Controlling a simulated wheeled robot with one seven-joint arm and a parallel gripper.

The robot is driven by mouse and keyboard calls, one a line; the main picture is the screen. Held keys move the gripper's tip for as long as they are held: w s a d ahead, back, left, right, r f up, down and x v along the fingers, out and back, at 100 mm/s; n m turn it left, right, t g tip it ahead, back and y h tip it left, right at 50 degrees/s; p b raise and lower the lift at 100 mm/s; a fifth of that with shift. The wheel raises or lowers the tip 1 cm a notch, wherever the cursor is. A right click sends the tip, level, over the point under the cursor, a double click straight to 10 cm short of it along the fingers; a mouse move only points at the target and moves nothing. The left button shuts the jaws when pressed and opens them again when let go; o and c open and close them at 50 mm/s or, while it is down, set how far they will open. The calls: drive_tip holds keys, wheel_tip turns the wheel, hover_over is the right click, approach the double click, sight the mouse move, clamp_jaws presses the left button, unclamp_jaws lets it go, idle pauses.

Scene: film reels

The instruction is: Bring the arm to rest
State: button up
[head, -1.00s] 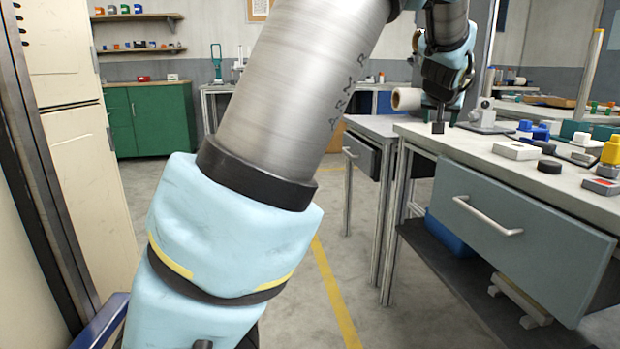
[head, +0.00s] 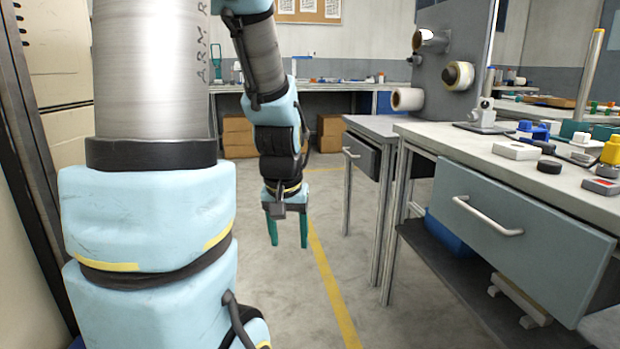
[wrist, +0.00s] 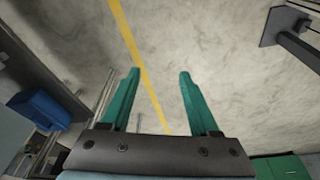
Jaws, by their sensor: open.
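My gripper (head: 288,246) hangs in the head view with its two green fingers pointing down over the open floor, left of the benches. The fingers are apart, with nothing between them. In the wrist view my gripper (wrist: 157,73) is also open and empty, with bare concrete floor and a yellow line (wrist: 138,55) beyond it. My arm is folded at the left of the head view, its large light-blue and grey links hiding part of the room behind.
A workbench with a grey drawer (head: 520,225) stands at the right, with small parts on top. A grey panel (head: 455,75) behind it carries reels (head: 458,76). A smaller side table (head: 385,126) stands beside it. Cardboard boxes (head: 238,133) sit at the back. The middle floor is clear.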

drive_tip(key=s+a+g, duration=0.1)
drive_tip(key=s+a, duration=0.2)
drive_tip(key=s, duration=0.2)
wheel_tip(320, 180, up, 28)
drive_tip(key=p, duration=2.9)
drive_tip(key=shift+d, duration=0.3)
